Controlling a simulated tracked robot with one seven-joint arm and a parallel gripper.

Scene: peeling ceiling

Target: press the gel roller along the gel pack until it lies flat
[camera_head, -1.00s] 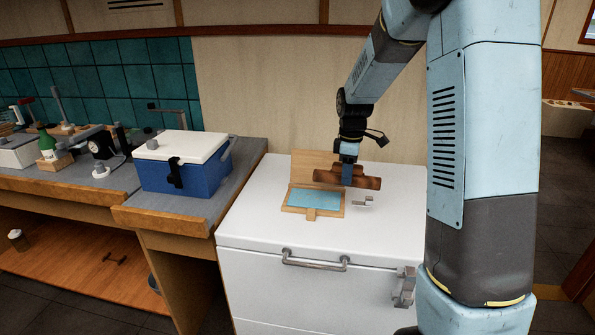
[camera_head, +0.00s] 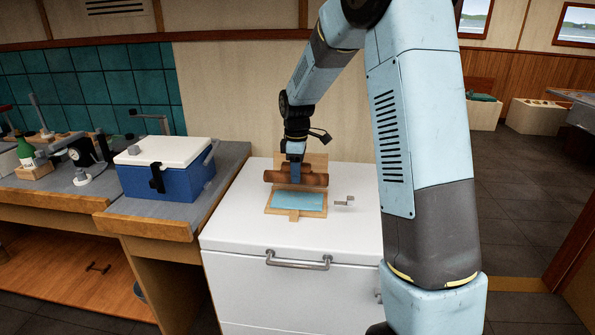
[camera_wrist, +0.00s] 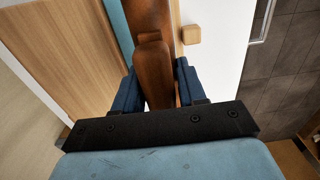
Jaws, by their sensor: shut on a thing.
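The gel roller is a brown wooden cylinder (camera_head: 310,180) in the head view, lying level across the far part of a wooden tray (camera_head: 274,210). The light blue gel pack (camera_head: 297,200) lies in the tray, with its far part hidden behind the roller. My gripper (camera_head: 295,172) is above the roller, shut on its wooden handle. In the wrist view the handle (camera_wrist: 152,60) stands between the two blue fingers of my gripper (camera_wrist: 156,85), and a strip of the blue pack (camera_wrist: 115,22) shows beside the roller. I cannot tell whether roller and pack touch.
The tray stands on a white chest (camera_head: 230,232) with an upright wooden board (camera_head: 316,160) behind it. A blue cooler with white lid (camera_head: 165,175) stands on the left counter. The chest's front top is clear.

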